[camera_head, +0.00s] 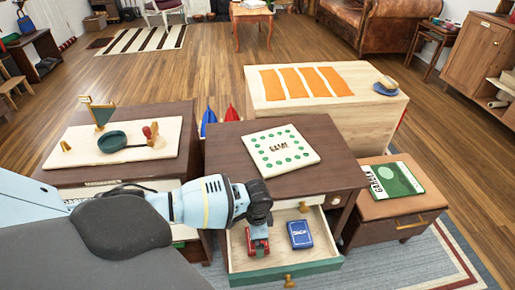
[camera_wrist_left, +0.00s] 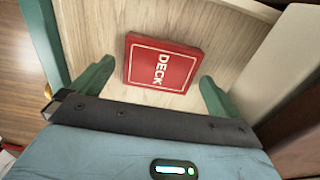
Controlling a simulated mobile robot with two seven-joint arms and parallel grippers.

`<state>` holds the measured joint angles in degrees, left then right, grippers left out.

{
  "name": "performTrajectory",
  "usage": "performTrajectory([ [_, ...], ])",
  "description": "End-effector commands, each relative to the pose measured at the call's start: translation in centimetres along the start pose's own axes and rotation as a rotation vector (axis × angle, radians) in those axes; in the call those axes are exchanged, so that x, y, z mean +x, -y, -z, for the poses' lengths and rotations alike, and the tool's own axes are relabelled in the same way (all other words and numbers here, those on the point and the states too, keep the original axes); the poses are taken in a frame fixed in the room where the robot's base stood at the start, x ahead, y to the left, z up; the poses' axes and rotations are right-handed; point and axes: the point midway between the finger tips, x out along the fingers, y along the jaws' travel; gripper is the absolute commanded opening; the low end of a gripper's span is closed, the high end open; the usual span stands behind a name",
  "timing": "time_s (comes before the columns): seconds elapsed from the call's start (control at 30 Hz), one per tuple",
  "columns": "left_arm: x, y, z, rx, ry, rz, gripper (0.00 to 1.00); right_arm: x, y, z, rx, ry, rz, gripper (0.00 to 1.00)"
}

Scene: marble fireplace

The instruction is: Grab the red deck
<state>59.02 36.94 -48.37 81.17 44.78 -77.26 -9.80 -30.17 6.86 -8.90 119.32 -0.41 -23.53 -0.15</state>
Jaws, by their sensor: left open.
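The red deck (camera_wrist_left: 160,65), a flat red box with white "DECK" lettering, lies on the pale wooden floor of the open drawer. In the head view the red deck (camera_head: 259,249) shows only in part under my left gripper (camera_head: 258,228). In the wrist view my left gripper (camera_wrist_left: 156,88) has its two green fingers apart, one on each side of the deck's near end, with gaps between. It holds nothing. My right gripper is not in view.
A blue deck (camera_head: 300,234) lies to the right in the same drawer (camera_head: 286,270), which has a green front. The desk top (camera_head: 229,150) with a white game board (camera_head: 279,150) overhangs behind the drawer. A stool (camera_head: 397,204) stands at the right.

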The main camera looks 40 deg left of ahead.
Motion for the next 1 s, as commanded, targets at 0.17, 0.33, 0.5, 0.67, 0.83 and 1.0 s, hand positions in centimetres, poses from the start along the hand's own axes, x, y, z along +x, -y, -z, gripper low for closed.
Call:
performTrajectory([
  [0.17,1.67,0.04,0.01,-0.001,0.000,0.001,1.00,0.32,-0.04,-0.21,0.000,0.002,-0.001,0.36],
  [0.33,1.74,0.06,0.05,0.000,-0.002,0.001,1.00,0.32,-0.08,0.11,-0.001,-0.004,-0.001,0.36],
  [0.5,1.72,0.06,0.05,0.000,-0.002,0.001,0.90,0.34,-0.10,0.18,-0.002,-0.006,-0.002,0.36],
  [0.67,1.72,0.05,0.04,0.000,-0.002,0.001,0.69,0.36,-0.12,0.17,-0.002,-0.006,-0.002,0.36],
  [0.83,1.71,0.06,0.05,0.000,-0.002,0.001,0.60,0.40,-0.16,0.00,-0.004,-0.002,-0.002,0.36],
  [1.0,1.59,0.06,0.05,0.000,-0.002,0.001,0.60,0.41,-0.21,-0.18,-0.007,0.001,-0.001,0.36],
])
